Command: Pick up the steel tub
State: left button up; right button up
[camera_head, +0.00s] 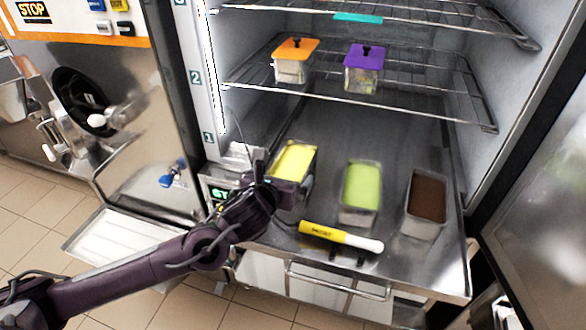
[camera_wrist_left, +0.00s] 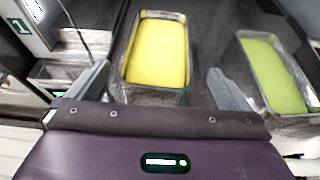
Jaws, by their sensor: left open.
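Three open steel tubs stand on the freezer's bottom floor: one with yellow contents (camera_head: 296,160), one with green contents (camera_head: 361,190) and one with brown contents (camera_head: 427,205). My left gripper (camera_head: 270,183) is at the near end of the yellow tub, hiding its lower front corner. In the left wrist view the open fingers of the left gripper (camera_wrist_left: 158,72) lie to either side of the yellow tub (camera_wrist_left: 156,95), with nothing clasped. The green tub (camera_wrist_left: 274,75) is to the right, outside the fingers. My right gripper is not in view.
A wire shelf (camera_head: 420,107) above carries orange-lidded (camera_head: 295,60) and purple-lidded (camera_head: 364,68) containers. The open door (camera_head: 545,190) bounds the right. Bare floor lies behind the tubs.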

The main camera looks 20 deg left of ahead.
pick_arm(q)
jog(key=shift+w+f+p, duration=0.25)
jog(key=shift+w+p, duration=0.1)
jog(key=shift+w, duration=0.3)
jog(key=shift+w+f+p, duration=0.3)
jog(key=shift+w+p, duration=0.15)
jog(key=shift+w, duration=0.15)
jog(key=p+x, duration=0.1)
jog(key=x, duration=0.2)
jog(key=shift+f, duration=0.3)
jog(key=shift+w, duration=0.1)
jog(key=shift+c, duration=0.4)
jog(key=c, duration=1)
jog(key=shift+r, duration=0.15)
jog(key=shift+c, duration=0.8)
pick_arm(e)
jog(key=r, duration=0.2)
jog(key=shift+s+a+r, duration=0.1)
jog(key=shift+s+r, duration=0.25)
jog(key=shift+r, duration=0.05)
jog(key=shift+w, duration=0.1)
